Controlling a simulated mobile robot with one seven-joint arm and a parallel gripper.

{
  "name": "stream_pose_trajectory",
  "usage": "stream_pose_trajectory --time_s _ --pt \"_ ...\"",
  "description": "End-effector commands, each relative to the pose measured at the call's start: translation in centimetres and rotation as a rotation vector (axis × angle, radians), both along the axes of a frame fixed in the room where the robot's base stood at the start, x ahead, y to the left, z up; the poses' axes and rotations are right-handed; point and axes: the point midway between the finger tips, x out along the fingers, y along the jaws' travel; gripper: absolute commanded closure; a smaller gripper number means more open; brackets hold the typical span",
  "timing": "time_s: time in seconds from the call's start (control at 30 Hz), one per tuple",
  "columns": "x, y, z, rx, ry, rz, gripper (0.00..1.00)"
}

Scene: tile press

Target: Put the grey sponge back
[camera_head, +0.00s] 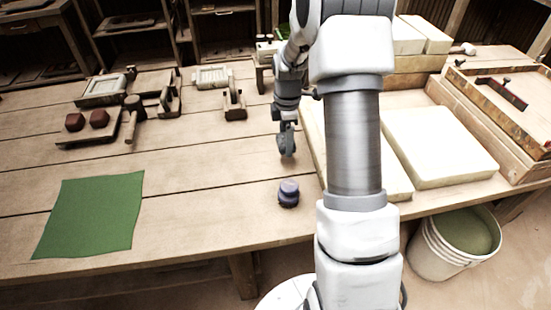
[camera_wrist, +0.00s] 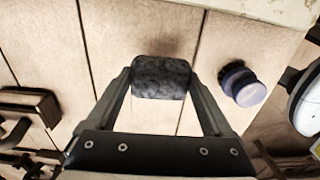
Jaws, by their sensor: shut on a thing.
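The grey sponge (camera_wrist: 160,77), dark and mottled, sits between the two fingertips of my gripper (camera_wrist: 160,84) in the wrist view. The fingers press on its left and right sides. In the head view my gripper (camera_head: 287,150) points down over the wooden table, left of the pale slabs. There the sponge is hard to tell from the dark fingers. I cannot tell whether the sponge touches the tabletop.
A green cloth (camera_head: 90,215) lies at left. Wooden tools (camera_head: 170,95) stand behind. Pale slabs (camera_head: 440,145) and a bucket (camera_head: 430,250) are at right. The middle table is clear.

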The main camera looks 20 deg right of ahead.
Motion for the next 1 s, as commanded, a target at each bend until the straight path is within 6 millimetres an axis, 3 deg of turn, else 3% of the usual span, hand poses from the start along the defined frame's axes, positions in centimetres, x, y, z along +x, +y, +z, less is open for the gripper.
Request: stream_pose_trajectory --time_s 0.1,0.23,0.6,0.97,1.0 --pt "0.1 2.0 -1.3 -0.001 0.001 0.002 0.66" --pt "0.2 2.8 -1.8 -0.001 -0.001 0.000 0.66" --pt "0.1 2.9 -5.9 -0.001 0.000 -0.002 0.66" --pt "0.2 2.9 -6.2 0.000 -0.001 -0.002 0.66" --pt "0.2 2.9 -6.1 0.000 -0.001 -0.002 0.09"
